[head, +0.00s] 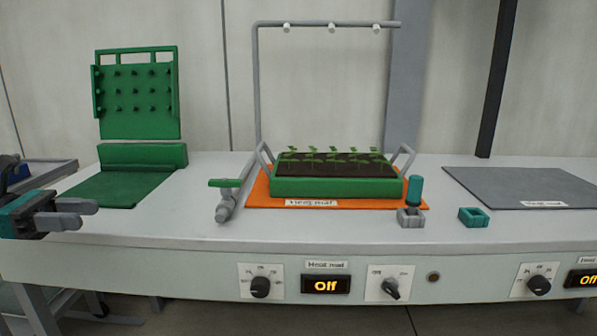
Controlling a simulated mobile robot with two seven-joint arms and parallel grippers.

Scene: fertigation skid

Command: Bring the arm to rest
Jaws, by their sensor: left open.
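My left gripper (88,214) comes in at the left edge of the head view, just in front of the bench's front left edge. Its grey fingers point right, and it is open with nothing seen between them. My right gripper is out of view. The seedling tray (330,188) is green, holds dark soil with several seedlings, and sits on an orange heat mat (258,197) at the middle of the bench. A valve with a green handle (224,184) stands on a grey pipe left of the mat, well right of my left gripper.
A green pegged panel (137,95) stands at the back left behind a green mat (115,190). A spray pipe (330,23) arches over the tray. A grey mat (520,185) lies right.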

